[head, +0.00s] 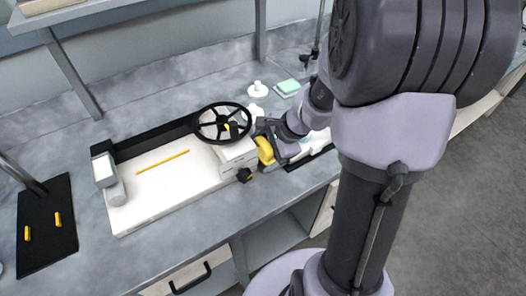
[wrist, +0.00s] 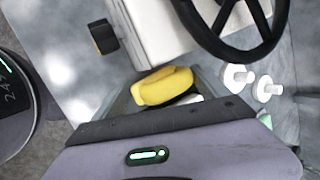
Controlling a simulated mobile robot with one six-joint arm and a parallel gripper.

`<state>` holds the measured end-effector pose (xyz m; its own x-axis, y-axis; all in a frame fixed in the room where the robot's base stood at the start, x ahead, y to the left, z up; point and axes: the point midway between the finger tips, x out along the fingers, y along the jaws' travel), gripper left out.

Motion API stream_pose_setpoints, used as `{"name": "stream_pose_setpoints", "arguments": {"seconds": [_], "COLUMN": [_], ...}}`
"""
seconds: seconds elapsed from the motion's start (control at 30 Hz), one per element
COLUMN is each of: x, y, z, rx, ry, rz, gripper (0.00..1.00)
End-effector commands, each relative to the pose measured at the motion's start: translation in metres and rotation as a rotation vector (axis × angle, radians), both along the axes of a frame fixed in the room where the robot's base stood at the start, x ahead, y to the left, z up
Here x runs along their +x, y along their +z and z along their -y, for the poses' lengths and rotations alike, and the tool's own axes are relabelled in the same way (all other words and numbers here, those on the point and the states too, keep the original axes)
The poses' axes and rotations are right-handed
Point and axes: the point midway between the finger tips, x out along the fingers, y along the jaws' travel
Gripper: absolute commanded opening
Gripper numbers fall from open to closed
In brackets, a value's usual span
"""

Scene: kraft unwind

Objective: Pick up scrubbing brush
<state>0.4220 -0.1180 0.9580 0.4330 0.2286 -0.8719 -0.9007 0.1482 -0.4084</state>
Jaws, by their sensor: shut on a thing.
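The scrubbing brush, a yellow rounded block with a dark underside, shows in the head view (head: 265,150) beside the right end of the white machine. It also shows in the wrist view (wrist: 162,87), just beyond the dark edge of my gripper. My gripper (head: 272,146) is shut on the brush. The fingers are mostly hidden, and I cannot tell whether the brush touches the surface below it.
The white machine (head: 165,185) with a black handwheel (head: 222,123) stands close to the left of my gripper. A black knob (head: 244,175) sticks out at its front. White pegs (head: 257,89) and a green-topped pad (head: 288,87) are behind. A black mat (head: 45,222) lies far left.

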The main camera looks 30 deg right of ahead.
Motion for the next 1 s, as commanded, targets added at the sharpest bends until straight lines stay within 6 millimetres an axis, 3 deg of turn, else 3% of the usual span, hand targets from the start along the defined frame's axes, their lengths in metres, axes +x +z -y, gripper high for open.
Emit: {"name": "stream_pose_setpoints", "arguments": {"seconds": [0.27,0.57,1.0], "x": [0.0,-0.003,-0.102], "y": [0.003,0.041,0.048], "z": [0.0,0.002,0.046], "rx": [0.0,-0.001,0.001], "ry": [0.0,-0.002,-0.007], "rz": [0.001,0.001,0.0], "gripper": [0.4,0.4,0.4]}}
